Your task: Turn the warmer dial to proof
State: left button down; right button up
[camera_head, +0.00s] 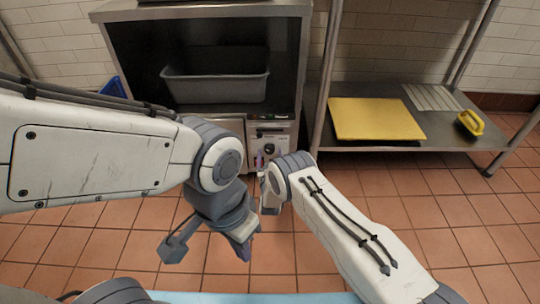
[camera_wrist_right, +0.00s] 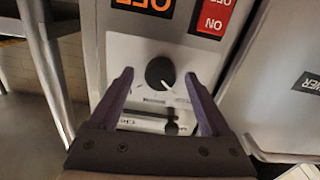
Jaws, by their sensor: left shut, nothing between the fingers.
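The warmer dial is a round black knob (camera_wrist_right: 160,72) with a white pointer mark on its lower right, on a pale control panel. Small lettering sits below it, too small to read. The panel (camera_head: 272,132) also shows in the head view, on the warmer's front. My right gripper (camera_wrist_right: 158,92) is open, with its purple fingers on either side of the dial and a gap to it on both sides. It also shows in the head view (camera_head: 265,172), low in front of the panel. My left gripper (camera_head: 240,250) is shut and empty, low over the floor.
The red ON switch (camera_wrist_right: 214,18) is above and right of the dial. The warmer's open cavity holds a grey bin (camera_head: 215,84). A steel shelf to the right bears a yellow board (camera_head: 375,119) and a yellow-handled tool (camera_head: 471,122). The tiled floor at right is clear.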

jog(key=shift+s+r+p, duration=0.15)
jog(key=shift+s+p, duration=0.3)
jog(key=shift+p, duration=0.05)
jog(key=s+p, duration=0.5)
jog(key=s, duration=0.4)
jog(key=shift+s, duration=0.3)
